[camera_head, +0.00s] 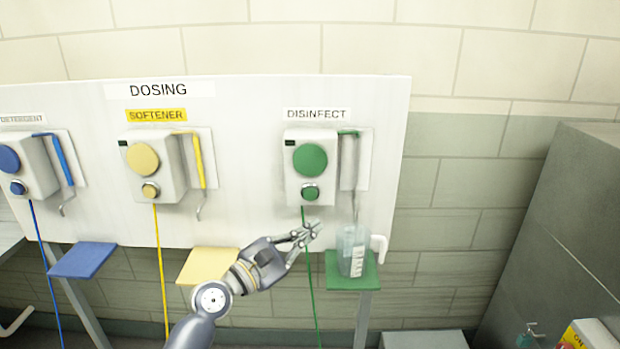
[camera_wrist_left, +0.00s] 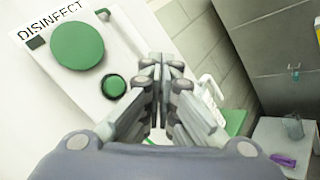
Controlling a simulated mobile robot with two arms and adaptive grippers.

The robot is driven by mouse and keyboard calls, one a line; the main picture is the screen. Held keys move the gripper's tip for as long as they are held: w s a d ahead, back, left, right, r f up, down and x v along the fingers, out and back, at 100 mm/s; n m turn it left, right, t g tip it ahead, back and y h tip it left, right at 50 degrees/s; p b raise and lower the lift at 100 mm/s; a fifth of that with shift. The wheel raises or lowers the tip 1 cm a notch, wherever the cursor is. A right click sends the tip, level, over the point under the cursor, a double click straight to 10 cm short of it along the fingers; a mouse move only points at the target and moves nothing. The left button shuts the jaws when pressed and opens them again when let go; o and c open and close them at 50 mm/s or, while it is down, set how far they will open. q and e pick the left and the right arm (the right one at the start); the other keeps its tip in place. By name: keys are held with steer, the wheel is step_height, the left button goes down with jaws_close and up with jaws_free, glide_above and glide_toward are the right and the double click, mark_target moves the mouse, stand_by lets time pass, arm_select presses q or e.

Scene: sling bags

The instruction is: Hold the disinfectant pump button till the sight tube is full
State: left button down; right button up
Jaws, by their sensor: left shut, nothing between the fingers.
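The disinfect pump (camera_head: 327,178) hangs on the white board under the DISINFECT label. It has a large green disc (camera_head: 310,159) and a smaller green button (camera_head: 310,191) below it. In the left wrist view the button (camera_wrist_left: 113,87) is left of my fingertips. A narrow grey tube (camera_head: 349,165) runs beside the pump under a green hose; its fill level is too small to tell. A clear jug (camera_head: 352,250) with a white handle stands on the green shelf below. My left gripper (camera_head: 313,229) is shut and empty, its fingertips below the button, apart from it in the picture.
The softener pump (camera_head: 165,170) in yellow and the detergent pump (camera_head: 35,168) in blue hang to the left. A yellow shelf (camera_head: 208,265) and a blue shelf (camera_head: 82,260) stick out below them. A large grey cabinet (camera_head: 555,230) stands at the right.

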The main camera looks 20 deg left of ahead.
mark_target(308, 200)
arm_select(q)
steer(key=shift+w+a+r+n, duration=0.15)
steer(key=shift+r+n, duration=0.15)
steer(key=shift+r, duration=0.55)
steer(key=shift+w+a+b, duration=0.4)
steer(key=shift+w+b, duration=0.5)
steer(key=shift+w, duration=0.5)
steer(key=shift+w+a+b, duration=0.35)
steer(key=shift+w+b, duration=0.6)
steer(key=shift+w, duration=0.45)
steer(key=shift+w+a+b, duration=0.4)
steer(key=shift+w+b, duration=0.5)
steer(key=shift+w, duration=0.5)
steer(key=shift+w, duration=0.2)
steer(key=shift+w+a, duration=0.15)
steer(key=shift+w, duration=0.1)
